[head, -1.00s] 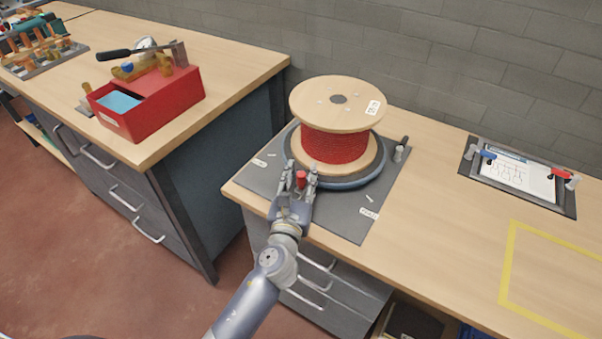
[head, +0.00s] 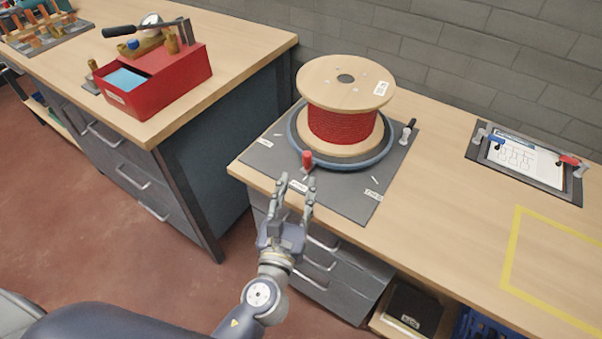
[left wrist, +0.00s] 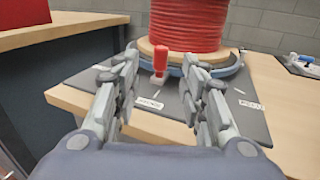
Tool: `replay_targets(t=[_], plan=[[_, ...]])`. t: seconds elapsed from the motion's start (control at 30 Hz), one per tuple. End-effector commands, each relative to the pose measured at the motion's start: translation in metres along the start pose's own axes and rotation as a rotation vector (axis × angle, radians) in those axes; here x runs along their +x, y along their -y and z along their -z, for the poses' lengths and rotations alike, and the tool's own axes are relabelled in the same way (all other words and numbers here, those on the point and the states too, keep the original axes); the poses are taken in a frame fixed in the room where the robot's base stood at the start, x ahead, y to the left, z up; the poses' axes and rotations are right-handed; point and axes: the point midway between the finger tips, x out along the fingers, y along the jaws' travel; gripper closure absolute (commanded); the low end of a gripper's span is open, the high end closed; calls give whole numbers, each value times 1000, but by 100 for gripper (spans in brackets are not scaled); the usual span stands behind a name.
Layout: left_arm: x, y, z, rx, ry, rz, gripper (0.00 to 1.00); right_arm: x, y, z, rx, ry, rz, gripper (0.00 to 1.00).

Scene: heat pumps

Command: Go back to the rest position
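My left gripper (head: 296,190) is open and empty in front of the bench edge in the head view, its fingers pointing at the grey mat. In the left wrist view its two fingers (left wrist: 160,95) stand apart with nothing between them. A small red-capped peg (head: 307,159) stands upright on the mat just beyond the fingertips, apart from them. It also shows in the left wrist view (left wrist: 160,60). Behind it a wooden spool with red cable (head: 343,125) stands on a round blue-grey turntable (head: 376,160). My right gripper is in neither view.
The grey mat (head: 350,208) lies on the wooden bench (head: 450,210). A clipboard (head: 527,160) and a yellow taped outline (head: 510,245) are to the right. A red box (head: 160,90) stands on the left bench. Drawers with handles (head: 325,265) are below; red floor is open between the benches.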

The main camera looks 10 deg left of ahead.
Motion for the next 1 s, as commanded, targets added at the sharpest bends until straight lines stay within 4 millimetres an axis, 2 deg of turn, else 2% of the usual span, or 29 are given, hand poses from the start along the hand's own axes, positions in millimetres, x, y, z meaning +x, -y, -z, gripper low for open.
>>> replay_targets(t=[0.2,0.73,0.87,0.97,1.0], plan=[[-12,0,0,-1,0,1,61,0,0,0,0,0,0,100],[-12,-2,0,-18,-3,-7,61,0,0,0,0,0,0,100],[-14,-28,6,-210,-42,-89,61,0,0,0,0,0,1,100],[-22,-65,20,-528,-97,-228,61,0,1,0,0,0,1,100],[-28,-81,28,-683,-120,-301,61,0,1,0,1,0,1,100]])
